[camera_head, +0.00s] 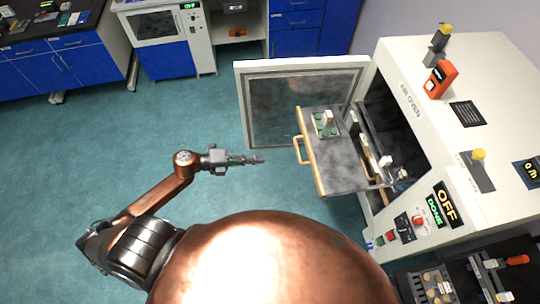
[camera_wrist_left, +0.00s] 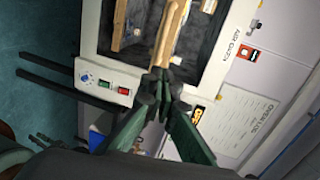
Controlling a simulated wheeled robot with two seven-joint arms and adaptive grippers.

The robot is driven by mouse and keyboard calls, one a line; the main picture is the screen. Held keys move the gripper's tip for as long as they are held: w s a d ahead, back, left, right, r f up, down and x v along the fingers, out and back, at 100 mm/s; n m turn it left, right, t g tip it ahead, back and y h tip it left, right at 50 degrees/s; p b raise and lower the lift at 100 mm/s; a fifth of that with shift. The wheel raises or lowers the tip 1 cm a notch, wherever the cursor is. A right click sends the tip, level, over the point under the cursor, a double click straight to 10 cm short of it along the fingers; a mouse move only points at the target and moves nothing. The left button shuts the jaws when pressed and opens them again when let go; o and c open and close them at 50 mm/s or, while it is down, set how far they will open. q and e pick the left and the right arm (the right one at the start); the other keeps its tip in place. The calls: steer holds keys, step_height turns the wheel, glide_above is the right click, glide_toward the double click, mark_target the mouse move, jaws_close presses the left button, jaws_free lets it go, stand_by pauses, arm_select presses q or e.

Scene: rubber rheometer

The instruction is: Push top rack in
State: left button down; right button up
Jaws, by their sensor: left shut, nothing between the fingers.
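The top rack (camera_head: 338,165) is a grey tray with a wooden front edge and handle (camera_head: 298,150). It sticks out of the open air oven (camera_head: 478,95). A green piece with a small white block (camera_head: 327,122) sits on the rack's far part. My left gripper (camera_head: 262,160) is shut and empty, in front of the handle, with a small gap in the head view. In the left wrist view, its fingertips (camera_wrist_left: 166,76) point towards the wooden handle (camera_wrist_left: 171,35) and overlap its near end; I cannot tell whether they touch. My right gripper is in neither view.
The oven door (camera_head: 300,105) stands open behind the rack. The control panel (camera_head: 405,222) is at the oven's near side. Dark trays with parts (camera_head: 437,290) are at the lower right. The floor left of the rack is clear, with blue cabinets (camera_head: 60,65) far back.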

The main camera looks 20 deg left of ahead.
arm_select(q)
steer(key=p+x, duration=0.2)
steer(key=x, duration=1.1)
steer(key=shift+p, duration=0.35)
steer(key=shift+w+a, duration=0.1)
